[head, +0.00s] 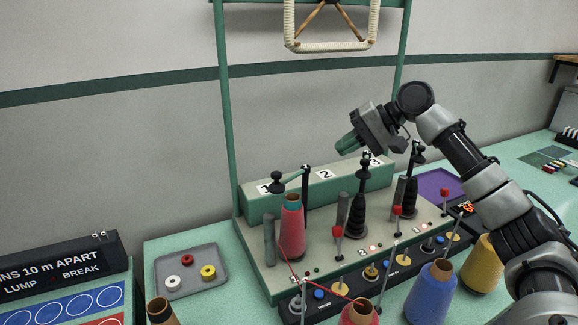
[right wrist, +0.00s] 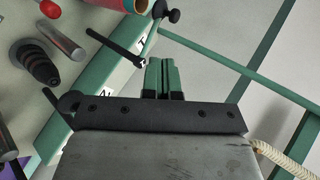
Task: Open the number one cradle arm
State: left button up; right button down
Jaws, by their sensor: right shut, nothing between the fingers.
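The number one cradle arm (head: 290,178) is a short green bar at the top of a black post (head: 306,205), with a black knob (head: 277,181) at its left end. It lies just above and behind a red cone (head: 292,232) with a teal top at station one. In the right wrist view the green bar (right wrist: 151,40) and knob (right wrist: 173,16) show beyond the fingertips, apart from them. My right gripper (head: 346,143) is shut and empty, in the air above and right of the number 2 plate. Its green fingers (right wrist: 163,78) are together. My left gripper is out of view.
Stations two and three have black cone holders (head: 356,216) and upright posts. Red-topped levers (head: 338,232) stand in front. Loose cones, one blue (head: 431,295), stand at the front. A grey tray (head: 190,284) with rings lies left. A green frame post (head: 226,110) rises behind.

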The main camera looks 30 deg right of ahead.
jog(key=p+x, duration=0.1)
jog(key=x, duration=0.3)
jog(key=p+x, duration=0.1)
jog(key=x, duration=0.3)
jog(key=a+r+p+x, duration=0.1)
jog(key=x, duration=0.3)
jog(key=shift+w+r+p, duration=0.1)
jog(key=shift+p, duration=0.2)
jog(key=shift+w+a+f, duration=0.25)
jog(key=shift+w+a, duration=0.05)
jog(key=shift+a, duration=0.15)
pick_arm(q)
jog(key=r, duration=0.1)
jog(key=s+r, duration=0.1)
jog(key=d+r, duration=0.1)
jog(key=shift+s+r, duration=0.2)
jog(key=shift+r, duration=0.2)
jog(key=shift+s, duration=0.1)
